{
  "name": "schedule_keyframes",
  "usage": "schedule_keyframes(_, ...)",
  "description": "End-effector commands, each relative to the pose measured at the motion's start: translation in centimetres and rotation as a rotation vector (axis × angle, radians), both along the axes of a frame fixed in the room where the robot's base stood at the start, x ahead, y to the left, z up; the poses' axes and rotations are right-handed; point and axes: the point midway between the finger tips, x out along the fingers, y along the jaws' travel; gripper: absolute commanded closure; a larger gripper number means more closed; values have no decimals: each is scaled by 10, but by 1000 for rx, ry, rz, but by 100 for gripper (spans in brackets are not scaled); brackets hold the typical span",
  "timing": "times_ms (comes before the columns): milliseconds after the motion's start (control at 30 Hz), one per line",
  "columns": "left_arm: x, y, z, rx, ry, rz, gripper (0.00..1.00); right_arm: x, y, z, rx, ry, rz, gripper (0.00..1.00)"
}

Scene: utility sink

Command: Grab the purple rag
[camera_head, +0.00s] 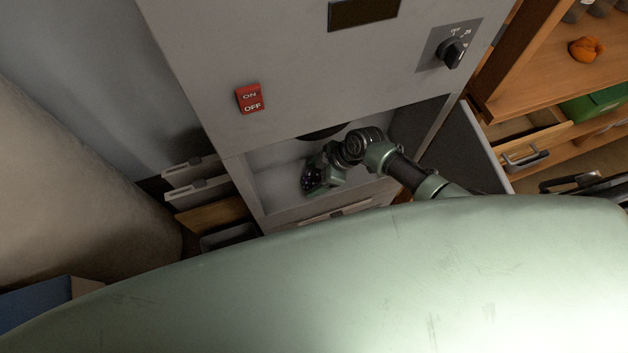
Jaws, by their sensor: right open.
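My right arm reaches from the right into an open compartment (275,185) low in a grey cabinet. My right gripper (311,184) is inside it, pointing down and left, and is open. A small dark purple patch shows at the gripper's tip; it is too small and dark to tell whether it is the purple rag. No other purple cloth is visible. The arm and gripper hide part of the compartment. My left gripper is not in view.
The grey cabinet (310,90) carries a red ON/OFF switch (249,98) and a black knob (452,52). Its door (488,150) stands open on the right. Small drawers (196,180) are at the left. Wooden shelves (545,80) hold an orange object (586,49) and a green box (597,103).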

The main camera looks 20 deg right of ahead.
Motion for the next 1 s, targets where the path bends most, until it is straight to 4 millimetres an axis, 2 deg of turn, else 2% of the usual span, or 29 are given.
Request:
schedule_keyframes(167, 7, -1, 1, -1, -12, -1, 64, 1, 0, 0, -1, 0, 0, 25)
schedule_keyframes(200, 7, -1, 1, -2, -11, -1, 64, 1, 0, 0, -1, 0, 0, 27)
schedule_keyframes(400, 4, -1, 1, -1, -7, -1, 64, 1, 0, 0, -1, 0, 0, 83)
schedule_keyframes(433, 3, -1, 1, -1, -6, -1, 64, 1, 0, 0, -1, 0, 0, 89)
schedule_keyframes(767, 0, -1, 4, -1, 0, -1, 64, -1, 0, 4, 0, -1, 0, 89)
schedule_keyframes(867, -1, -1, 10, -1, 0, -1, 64, -3, 0, 10, 0, 0, 1, 89)
schedule_keyframes(1000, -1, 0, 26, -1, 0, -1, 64, -3, 0, 28, -1, -2, 1, 89)
